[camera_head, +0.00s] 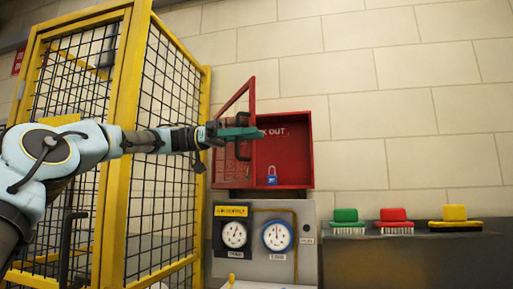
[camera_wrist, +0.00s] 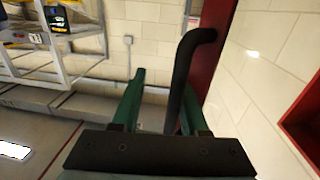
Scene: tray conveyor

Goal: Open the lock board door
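The red lock board (camera_head: 297,150) hangs on the wall in the head view. Its red-framed door (camera_head: 252,95) stands swung out to the left, with the inside in view. A blue padlock (camera_head: 272,180) sits at the bottom inside. My gripper (camera_head: 262,133) is at the door, with its green fingers level with the handle. In the wrist view, the door's black handle (camera_wrist: 180,80) runs between my fingers, close to the right one. A gap shows between the handle and the left finger. The door's red edge shows in the wrist view (camera_wrist: 214,40).
A yellow-framed mesh cage (camera_head: 115,150) stands left of the board, close to my arm. A gauge panel (camera_head: 265,240) is below the board. Green, red and yellow brushes (camera_head: 395,215) rest on a dark ledge at right. The wrist view shows a metal rack (camera_wrist: 60,45).

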